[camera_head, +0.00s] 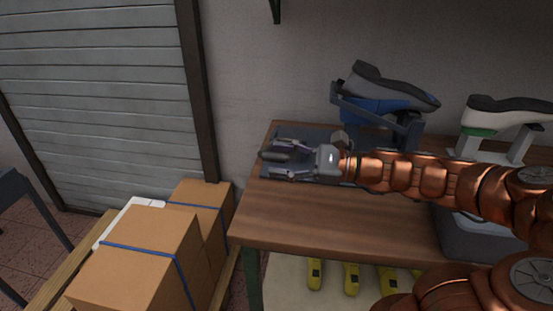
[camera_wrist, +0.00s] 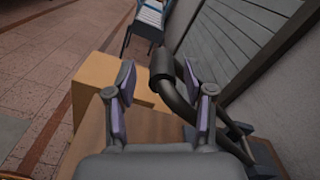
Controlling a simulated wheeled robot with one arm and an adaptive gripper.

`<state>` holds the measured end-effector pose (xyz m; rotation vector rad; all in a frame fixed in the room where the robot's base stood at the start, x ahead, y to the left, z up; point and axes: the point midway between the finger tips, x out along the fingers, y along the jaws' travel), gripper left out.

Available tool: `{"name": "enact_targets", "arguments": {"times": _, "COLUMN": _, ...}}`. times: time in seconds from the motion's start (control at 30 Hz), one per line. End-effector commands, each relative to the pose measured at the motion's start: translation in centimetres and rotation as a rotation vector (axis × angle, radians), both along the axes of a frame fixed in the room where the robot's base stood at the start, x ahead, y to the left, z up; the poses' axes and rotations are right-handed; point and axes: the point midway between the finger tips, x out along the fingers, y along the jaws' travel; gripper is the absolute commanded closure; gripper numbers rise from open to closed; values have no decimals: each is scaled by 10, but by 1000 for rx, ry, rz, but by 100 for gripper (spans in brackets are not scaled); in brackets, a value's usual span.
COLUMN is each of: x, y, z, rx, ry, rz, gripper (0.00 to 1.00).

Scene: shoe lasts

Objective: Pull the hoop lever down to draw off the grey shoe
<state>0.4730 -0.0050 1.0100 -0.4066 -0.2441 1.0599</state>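The grey shoe (camera_head: 385,82) sits sole-up and tilted on a blue last and stand at the back of the table. A dark bar (camera_head: 375,108) crosses in front of it; I cannot tell if this is the hoop lever. My gripper (camera_head: 275,158) is open, low over the table's left end, fingers pointing left. It also shows in the wrist view (camera_wrist: 158,85). A dark tube with a thick round end (camera_wrist: 163,62) lies between the fingers there, nearer the right one; it may be a lever. Contact cannot be told. Its far part is hidden.
A white shoe (camera_head: 515,104) stands on a second stand at the right. A grey bin (camera_head: 465,237) is on the table's front right. Cardboard boxes (camera_head: 140,260) are left of the wooden table (camera_head: 320,217). The wall is close behind the stands.

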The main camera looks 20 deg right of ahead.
Motion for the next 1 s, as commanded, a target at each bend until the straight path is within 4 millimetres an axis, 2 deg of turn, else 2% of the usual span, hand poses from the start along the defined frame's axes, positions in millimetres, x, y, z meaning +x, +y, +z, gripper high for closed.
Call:
{"name": "enact_targets", "arguments": {"times": 0.2, "x": -17, "y": -37, "z": -3, "rx": -6, "ry": 3, "rz": -11, "gripper": 50}}
{"name": "enact_targets", "arguments": {"times": 0.5, "x": -41, "y": -80, "z": -3, "rx": -4, "ry": 3, "rz": -7, "gripper": 50}}
{"name": "enact_targets", "arguments": {"times": 0.7, "x": -49, "y": -91, "z": -2, "rx": -1, "ry": 3, "rz": -1, "gripper": 50}}
{"name": "enact_targets", "arguments": {"times": 1.0, "x": -50, "y": -93, "z": -2, "rx": -3, "ry": 4, "rz": -1, "gripper": 50}}
